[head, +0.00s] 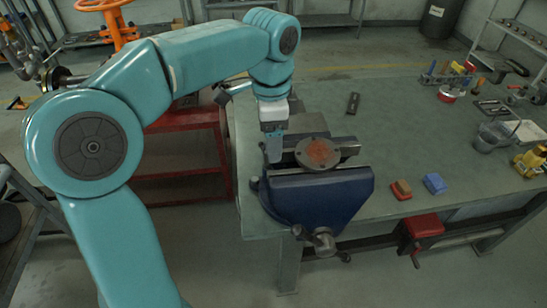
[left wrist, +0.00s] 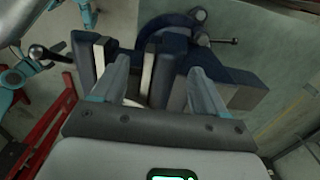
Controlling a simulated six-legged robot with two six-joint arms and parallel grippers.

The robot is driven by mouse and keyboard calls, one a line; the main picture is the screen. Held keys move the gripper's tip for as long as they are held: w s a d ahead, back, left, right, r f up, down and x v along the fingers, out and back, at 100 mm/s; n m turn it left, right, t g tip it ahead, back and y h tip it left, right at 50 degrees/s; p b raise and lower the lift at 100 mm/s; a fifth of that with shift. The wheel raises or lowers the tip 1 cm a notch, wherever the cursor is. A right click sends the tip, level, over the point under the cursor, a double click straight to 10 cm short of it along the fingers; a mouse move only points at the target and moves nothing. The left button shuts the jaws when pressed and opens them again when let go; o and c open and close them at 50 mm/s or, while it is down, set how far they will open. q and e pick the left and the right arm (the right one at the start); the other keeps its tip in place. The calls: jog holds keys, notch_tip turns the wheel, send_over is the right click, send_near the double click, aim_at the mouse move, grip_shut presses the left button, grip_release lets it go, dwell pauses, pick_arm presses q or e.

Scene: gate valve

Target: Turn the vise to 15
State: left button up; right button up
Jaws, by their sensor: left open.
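A dark blue bench vise (head: 318,192) is fixed at the near left edge of the workbench. Its screw and handle (head: 322,242) hang at the front. A round grey flange with a rusty orange centre (head: 318,153) lies at the top of the vise. My left gripper (head: 273,150) points down beside the flange's left side, close to the vise jaws. In the left wrist view my left gripper (left wrist: 160,92) has its fingers spread wide, with the blue vise (left wrist: 172,30) and its jaws beyond them. Whether the fingers touch anything is unclear. My right gripper is not seen.
The green workbench (head: 390,125) has free room behind the vise. A red-brown block (head: 401,190) and a blue block (head: 434,183) lie to its right. Tools, a grey pot (head: 490,136) and a yellow item (head: 531,161) stand farther right. A red stand (head: 180,150) is at left.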

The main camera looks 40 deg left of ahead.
pick_arm(q)
notch_tip(320, 180, down, 5)
jog(key=shift+a, duration=0.15)
jog(key=shift+w+f, duration=0.1)
jog(key=shift+f, duration=0.35)
